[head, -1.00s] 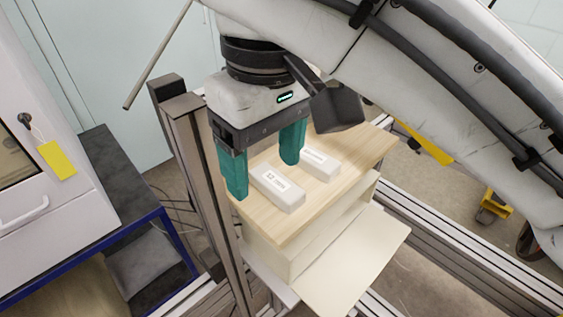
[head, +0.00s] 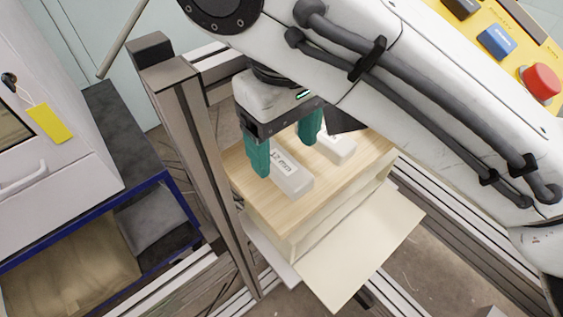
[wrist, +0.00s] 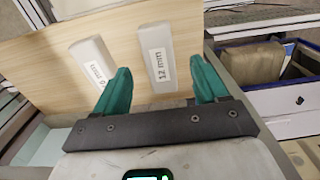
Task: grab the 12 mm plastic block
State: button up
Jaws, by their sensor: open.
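The 12 mm block (head: 295,182) is a white bar with a "12 mm" label, lying on a wooden board (head: 270,208). In the wrist view the 12 mm block (wrist: 157,62) lies in the gap between my fingers, its near end closer to the right finger. My gripper (head: 286,158) has two teal fingers, open and empty, pointing down at the board. It also shows in the wrist view (wrist: 160,66). I cannot tell how high the fingertips are above the board. A second white block (head: 337,147) lies beside it; in the wrist view this other block (wrist: 92,62) is left of the gap.
A metal post (head: 195,150) stands close to the board's left side. A pale flap (head: 360,255) juts out below the board's front. A blue-framed cart (head: 90,225) stands at the left, and a yellow panel with a red button (head: 541,82) at the upper right.

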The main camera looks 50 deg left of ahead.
aim_at(287, 167)
jog(key=shift+d+f, duration=0.15)
jog(key=shift+f, duration=1.8)
jog(key=shift+c, duration=0.3)
jog(key=c, duration=1.1)
jog(key=shift+r, duration=0.1)
